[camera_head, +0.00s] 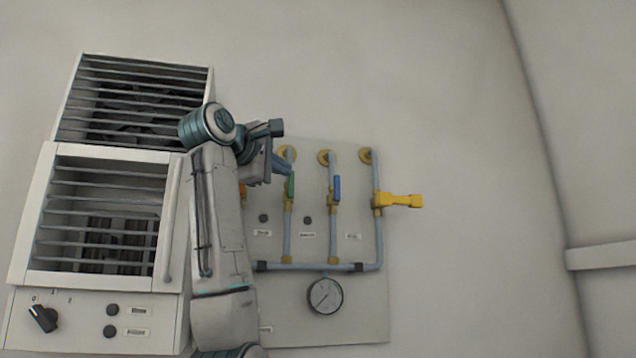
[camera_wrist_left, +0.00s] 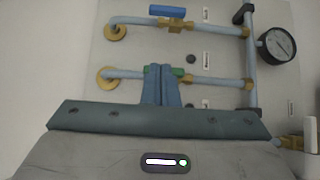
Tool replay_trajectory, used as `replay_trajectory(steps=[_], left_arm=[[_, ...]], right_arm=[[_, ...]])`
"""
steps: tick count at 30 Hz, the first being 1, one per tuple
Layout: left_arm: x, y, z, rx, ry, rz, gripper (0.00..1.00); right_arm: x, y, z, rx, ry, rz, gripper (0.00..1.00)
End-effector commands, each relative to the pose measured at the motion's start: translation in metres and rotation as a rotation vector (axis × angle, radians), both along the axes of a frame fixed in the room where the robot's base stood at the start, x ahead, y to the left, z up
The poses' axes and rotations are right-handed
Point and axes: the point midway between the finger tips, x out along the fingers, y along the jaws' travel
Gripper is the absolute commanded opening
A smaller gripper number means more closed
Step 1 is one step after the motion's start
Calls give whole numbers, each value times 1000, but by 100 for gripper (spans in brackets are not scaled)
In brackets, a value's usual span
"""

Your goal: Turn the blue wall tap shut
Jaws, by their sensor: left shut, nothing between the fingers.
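The blue tap (camera_head: 337,188) is on a vertical pipe of the wall panel, its handle lying along the pipe. In the left wrist view the blue handle (camera_wrist_left: 167,11) shows at the top edge, parallel to its pipe. My left gripper (camera_head: 287,171) is shut and empty, with its tips at the green tap (camera_head: 291,187), one pipe left of the blue one. In the left wrist view the closed fingers (camera_wrist_left: 161,72) overlap the green handle (camera_wrist_left: 178,72); I cannot tell if they touch it. My right gripper is not in view.
A yellow tap handle (camera_head: 402,200) sticks out sideways right of the blue tap. A pressure gauge (camera_head: 325,296) hangs below the pipes. A white slatted cabinet (camera_head: 100,225) stands left. An orange tap (camera_head: 243,196) is partly hidden by my arm. The wall right of the panel is clear.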

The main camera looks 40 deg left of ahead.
Motion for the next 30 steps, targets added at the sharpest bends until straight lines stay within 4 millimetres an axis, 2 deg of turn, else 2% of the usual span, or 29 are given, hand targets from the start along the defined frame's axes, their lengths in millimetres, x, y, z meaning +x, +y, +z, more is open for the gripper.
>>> replay_trajectory(steps=[5, 16, 22, 30], left_arm=[[24, 2, 3, 0, 5, 0, 0], [102, 8, 4, 2, 6, -1, 0], [122, -13, 2, 3, 2, -2, 0], [128, -18, -1, 2, 1, 0, 0]], right_arm=[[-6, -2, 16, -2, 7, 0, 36], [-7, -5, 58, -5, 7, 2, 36], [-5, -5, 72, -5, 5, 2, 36], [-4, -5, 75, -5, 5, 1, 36]])
